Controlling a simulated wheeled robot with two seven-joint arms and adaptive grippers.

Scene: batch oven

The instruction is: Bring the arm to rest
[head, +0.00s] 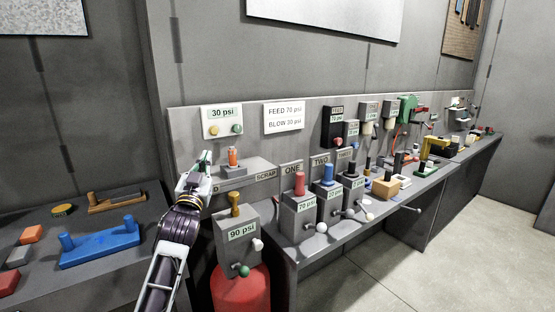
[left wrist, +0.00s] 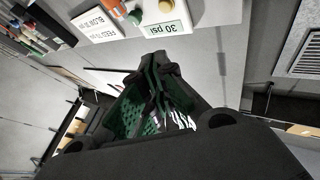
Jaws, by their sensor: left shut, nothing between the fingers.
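My left gripper (head: 207,158) is raised in front of the grey back panel, below the 30 psi plate (head: 222,113) and just left of the small orange-topped piece (head: 234,154) on the grey ledge. Its arm rises from the bottom of the head view, between the left bench and the 90 psi box. In the left wrist view the dark fingers with green inner pads (left wrist: 155,62) are closed together and hold nothing. The 30 psi plate (left wrist: 165,29) shows beyond the fingertips there. My right gripper is not in view.
The 90 psi box (head: 237,232) on a red tank (head: 240,291) stands close right of my arm. The left bench holds a blue handled block (head: 100,244) and several small blocks. The right bench carries grey valve boxes (head: 301,217) and tools. Floor (head: 440,265) at right is clear.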

